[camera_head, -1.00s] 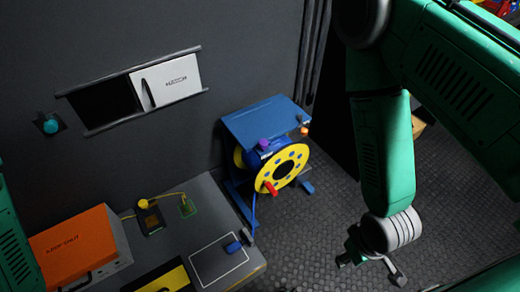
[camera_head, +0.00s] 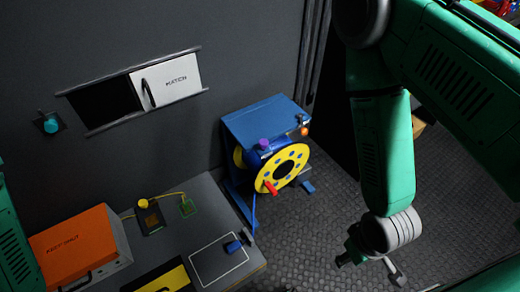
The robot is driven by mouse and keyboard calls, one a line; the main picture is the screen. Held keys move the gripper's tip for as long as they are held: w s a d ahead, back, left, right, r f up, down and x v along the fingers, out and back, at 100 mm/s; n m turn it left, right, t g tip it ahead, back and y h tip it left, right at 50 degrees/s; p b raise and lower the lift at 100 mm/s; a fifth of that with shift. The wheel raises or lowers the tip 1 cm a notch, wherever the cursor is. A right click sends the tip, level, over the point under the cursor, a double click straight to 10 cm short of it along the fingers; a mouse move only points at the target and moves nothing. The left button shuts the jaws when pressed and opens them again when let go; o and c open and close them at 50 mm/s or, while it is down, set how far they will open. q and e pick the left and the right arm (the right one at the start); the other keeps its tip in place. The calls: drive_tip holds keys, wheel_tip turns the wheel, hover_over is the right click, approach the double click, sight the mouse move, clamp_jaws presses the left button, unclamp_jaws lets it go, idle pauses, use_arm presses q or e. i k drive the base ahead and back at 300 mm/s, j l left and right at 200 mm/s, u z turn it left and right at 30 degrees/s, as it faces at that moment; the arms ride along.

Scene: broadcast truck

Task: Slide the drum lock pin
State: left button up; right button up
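A yellow cable drum (camera_head: 268,181) with a red crank handle (camera_head: 271,187) stands in a blue frame (camera_head: 266,117) against the back wall. A purple knob (camera_head: 264,144) and an orange knob (camera_head: 304,131) sit at the frame's upper front edge; I cannot tell which is the lock pin. My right gripper (camera_head: 371,268) hangs over the floor to the right of the drum and in front of it, apart from it. Its fingers look spread and empty. My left arm shows only as green links at the left edge; its gripper is out of view.
A grey bench (camera_head: 207,205) at lower left carries an orange case (camera_head: 78,245), a yellow-knobbed device and a blue handle (camera_head: 234,246). A white sliding hatch (camera_head: 166,84) and a teal knob (camera_head: 51,126) are on the wall. The dark textured floor (camera_head: 320,225) between drum and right gripper is clear.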

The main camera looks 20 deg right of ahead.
sight(263, 143)
drive_tip(key=i+l+u, duration=0.1)
drive_tip(key=l+u, duration=0.35)
drive_tip(key=l, duration=0.2)
drive_tip(key=l+u, duration=0.5)
drive_tip(key=k+l+u, duration=0.15)
drive_tip(key=l+u, duration=0.3)
drive_tip(key=l, duration=0.25)
